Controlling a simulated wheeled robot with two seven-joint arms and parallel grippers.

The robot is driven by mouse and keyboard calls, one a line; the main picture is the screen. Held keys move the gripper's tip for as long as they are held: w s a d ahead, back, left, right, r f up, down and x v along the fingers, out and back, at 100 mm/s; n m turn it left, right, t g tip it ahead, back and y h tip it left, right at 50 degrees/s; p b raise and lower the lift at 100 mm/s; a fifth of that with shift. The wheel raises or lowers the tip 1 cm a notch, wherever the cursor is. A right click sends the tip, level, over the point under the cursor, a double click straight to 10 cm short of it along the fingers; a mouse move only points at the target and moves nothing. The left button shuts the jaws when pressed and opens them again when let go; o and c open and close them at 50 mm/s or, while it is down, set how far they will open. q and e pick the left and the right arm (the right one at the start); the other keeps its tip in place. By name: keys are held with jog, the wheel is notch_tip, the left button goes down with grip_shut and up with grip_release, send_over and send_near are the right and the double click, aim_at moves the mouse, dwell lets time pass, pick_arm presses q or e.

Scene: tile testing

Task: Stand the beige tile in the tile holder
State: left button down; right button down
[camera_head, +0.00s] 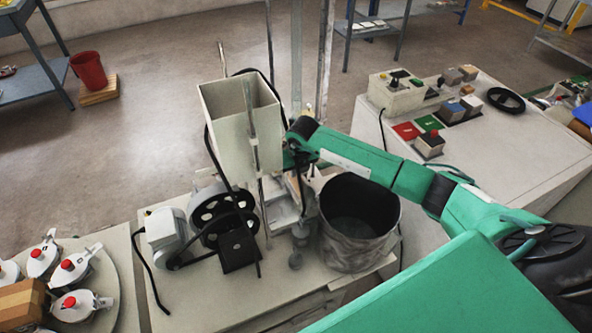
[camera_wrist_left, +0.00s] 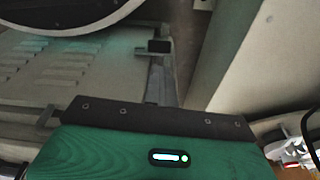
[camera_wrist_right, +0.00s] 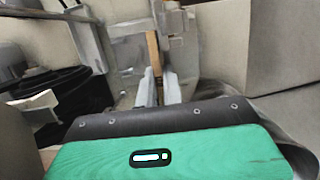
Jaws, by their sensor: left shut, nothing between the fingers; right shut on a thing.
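My right gripper (camera_wrist_right: 158,88) is shut on the beige tile (camera_wrist_right: 152,52). The tile shows edge-on as a narrow upright strip ahead of the fingers in the right wrist view. Pale grey metal parts around it look like the tile holder (camera_wrist_right: 127,55); I cannot tell whether the tile touches them. In the head view my right arm reaches across to the machine's middle, where the gripper (camera_head: 296,178) is small and partly hidden; the tile cannot be made out there. My left gripper (camera_wrist_left: 160,62) is shut and empty in the left wrist view, and is not seen in the head view.
A motor (camera_head: 165,232) and a black pulley wheel (camera_head: 222,215) stand left. A control desk (camera_head: 480,140) is at the right.

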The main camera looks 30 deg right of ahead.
jog(key=shift+s+b+x, duration=0.2)
jog(key=shift+b+x, duration=0.4)
jog(key=shift+x, duration=0.2)
jog(key=shift+s+b+x, duration=0.2)
jog(key=shift+b+x, duration=0.4)
jog(key=shift+x, duration=0.2)
jog(key=c, duration=1.5)
grip_release()
